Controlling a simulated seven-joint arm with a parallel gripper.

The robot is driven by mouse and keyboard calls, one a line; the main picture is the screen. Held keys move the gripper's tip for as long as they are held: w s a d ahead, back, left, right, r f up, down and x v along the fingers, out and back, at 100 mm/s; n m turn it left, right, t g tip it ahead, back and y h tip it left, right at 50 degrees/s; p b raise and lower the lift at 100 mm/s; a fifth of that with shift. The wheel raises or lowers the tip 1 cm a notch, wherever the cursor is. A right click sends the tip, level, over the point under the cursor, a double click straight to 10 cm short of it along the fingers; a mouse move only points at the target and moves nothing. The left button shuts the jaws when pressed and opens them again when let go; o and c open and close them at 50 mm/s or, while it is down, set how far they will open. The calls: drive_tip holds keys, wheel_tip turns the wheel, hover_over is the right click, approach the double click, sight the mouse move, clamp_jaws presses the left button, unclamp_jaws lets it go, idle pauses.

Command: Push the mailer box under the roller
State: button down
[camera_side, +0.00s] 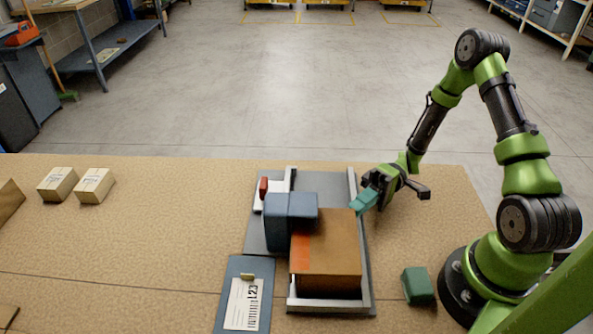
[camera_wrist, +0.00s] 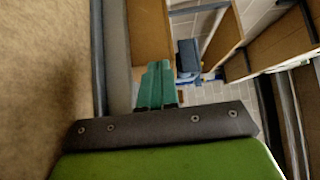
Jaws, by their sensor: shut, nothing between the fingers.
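The mailer box (camera_side: 330,255) is brown with an orange stripe along its left side. It lies in a grey tray with pale side rails (camera_side: 364,245) in the side view. A blue block-like housing (camera_side: 290,208) stands at its far left and overlaps its far left corner in the picture; no separate roller surface can be made out. My gripper (camera_side: 359,205), with teal fingers, is shut and empty at the box's far right corner; I cannot tell whether it touches. The shut fingers also show in the wrist view (camera_wrist: 156,86), beside a brown surface (camera_wrist: 148,32), probably the box.
A red-handled part (camera_side: 263,188) stands behind the housing. A label sheet on a blue board (camera_side: 234,268) lies front left. A green block (camera_side: 418,285) sits right of the tray. Two small cartons (camera_side: 76,185) stand far left. The table between is clear.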

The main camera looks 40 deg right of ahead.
drive_tip(key=shift+s+a, duration=0.2)
